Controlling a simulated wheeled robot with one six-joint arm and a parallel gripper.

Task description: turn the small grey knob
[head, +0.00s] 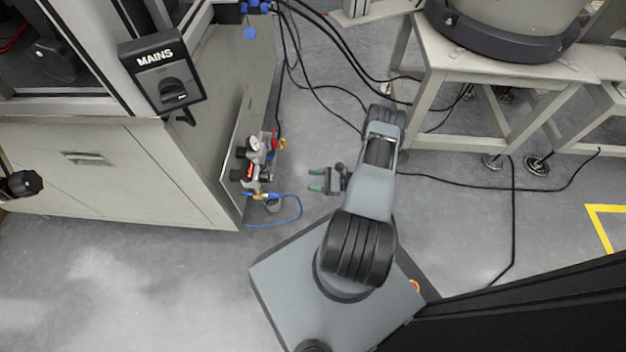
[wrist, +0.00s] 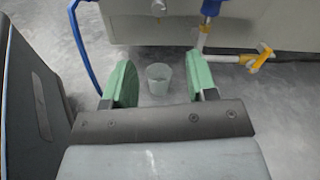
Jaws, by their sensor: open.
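My gripper (head: 316,180) is open and empty, with green finger pads, just right of the air-line unit (head: 258,165) on the cabinet's side panel. A clear gap shows between them in the head view. The unit carries a round white gauge (head: 254,144) and red, blue and yellow fittings. I cannot pick out a small grey knob for certain; on the unit it is too small to tell or hidden. In the wrist view, a grey cup-like part (wrist: 159,80) shows between the open fingers, apparently beyond them. A yellow handle (wrist: 262,58) is at right.
A blue hose (head: 298,212) loops below the unit. A box marked MAINS (head: 163,72) with a dark rotary switch is on the cabinet corner. A white stand (head: 480,62) is at upper right. Black cables (head: 455,181) cross the floor. The floor at lower left is clear.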

